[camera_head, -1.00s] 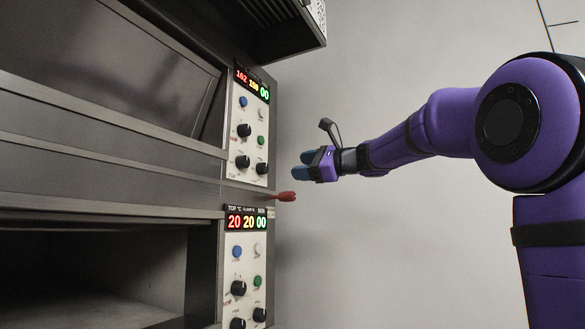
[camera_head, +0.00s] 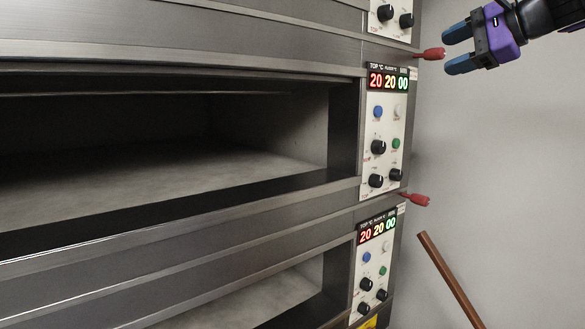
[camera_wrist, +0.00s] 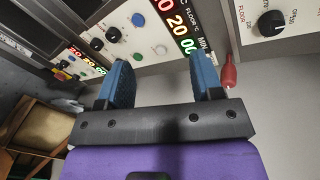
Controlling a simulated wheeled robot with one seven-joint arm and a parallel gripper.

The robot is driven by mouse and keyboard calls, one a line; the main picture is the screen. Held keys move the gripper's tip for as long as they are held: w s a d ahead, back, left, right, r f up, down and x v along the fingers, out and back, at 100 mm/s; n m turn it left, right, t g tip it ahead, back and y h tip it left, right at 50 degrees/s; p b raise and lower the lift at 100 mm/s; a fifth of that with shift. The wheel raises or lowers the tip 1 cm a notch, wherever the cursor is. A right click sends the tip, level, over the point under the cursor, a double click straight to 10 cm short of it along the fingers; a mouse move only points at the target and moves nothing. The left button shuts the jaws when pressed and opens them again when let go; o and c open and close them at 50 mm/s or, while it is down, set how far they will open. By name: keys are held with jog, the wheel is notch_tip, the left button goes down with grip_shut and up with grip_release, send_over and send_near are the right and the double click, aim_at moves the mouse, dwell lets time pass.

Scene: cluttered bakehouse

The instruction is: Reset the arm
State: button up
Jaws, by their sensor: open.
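My gripper (camera_head: 460,48) is at the top right of the head view, with purple housing and two blue fingers pointing left towards the oven. It is open and empty, with a clear gap between the fingers. In the wrist view my gripper (camera_wrist: 160,85) shows both blue fingers spread apart in front of an oven control panel (camera_wrist: 140,30). A red handle (camera_head: 430,54) on the oven's side is close to the fingertips in the head view. The same kind of red handle (camera_wrist: 229,74) shows just right of the right finger in the wrist view.
A stacked deck oven (camera_head: 200,215) with open chambers fills the left and middle. A lower red handle (camera_head: 415,199) sticks out to the right. A brown wooden pole (camera_head: 448,278) leans at the bottom right. A wooden chair-like piece (camera_wrist: 40,128) shows at left in the wrist view.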

jog(key=s+f+n+g+h, duration=0.6)
jog(key=s+f+n, duration=0.9)
jog(key=s+f, duration=1.1)
notch_tip(320, 180, down, 2)
jog(key=a+h, duration=0.1)
jog(key=h, duration=0.1)
jog(key=shift+f+h, duration=0.2)
jog(key=shift+h, duration=0.1)
